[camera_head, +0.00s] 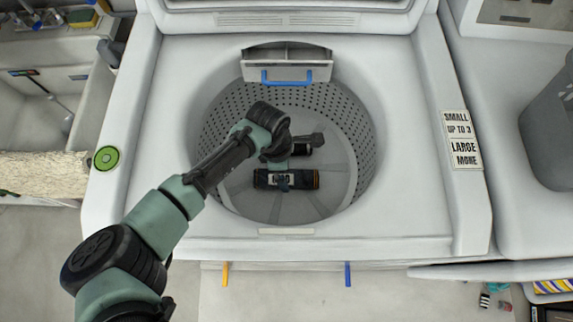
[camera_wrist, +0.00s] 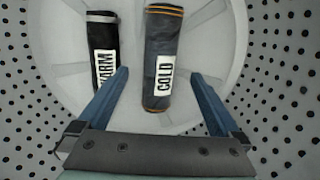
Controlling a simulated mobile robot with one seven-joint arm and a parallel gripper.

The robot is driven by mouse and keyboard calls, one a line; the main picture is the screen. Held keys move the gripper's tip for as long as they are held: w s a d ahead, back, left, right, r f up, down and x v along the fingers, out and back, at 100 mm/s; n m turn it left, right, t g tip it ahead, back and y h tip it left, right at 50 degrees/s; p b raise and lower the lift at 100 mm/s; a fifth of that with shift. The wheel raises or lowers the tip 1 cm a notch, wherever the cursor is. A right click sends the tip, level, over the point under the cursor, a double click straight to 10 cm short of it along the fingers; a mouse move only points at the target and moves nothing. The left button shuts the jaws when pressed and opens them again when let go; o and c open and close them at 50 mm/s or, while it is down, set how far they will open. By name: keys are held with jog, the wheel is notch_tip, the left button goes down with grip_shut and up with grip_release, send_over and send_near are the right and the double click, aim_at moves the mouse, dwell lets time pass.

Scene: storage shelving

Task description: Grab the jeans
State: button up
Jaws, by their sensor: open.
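A rolled dark grey-blue cloth with orange stitched ends and a COLD label (camera_wrist: 162,45) lies on the washer drum floor; it looks like the jeans. In the head view this roll (camera_head: 304,180) lies crosswise, its middle partly covered by my gripper (camera_head: 283,181). A second, black roll with a grey end band and a WARM label (camera_wrist: 101,35) lies beside it, and also shows in the head view (camera_head: 302,148) behind my wrist. In the wrist view my gripper (camera_wrist: 160,75) is open, its blue fingers on either side of the COLD roll. I cannot tell whether they touch it.
The perforated drum wall (camera_head: 350,125) closely surrounds my gripper. A dispenser drawer with a blue handle (camera_head: 286,77) juts over the drum's far rim. A grey basket (camera_head: 550,130) stands at the right.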

aim_at(287, 178)
notch_tip(287, 178, down, 6)
jog(key=shift+w+d+r+b, duration=0.1)
jog(key=shift+d+r+b, duration=0.1)
jog(key=shift+b, duration=0.45)
jog(key=shift+c, duration=0.2)
jog(key=shift+r, duration=0.1)
grip_shut()
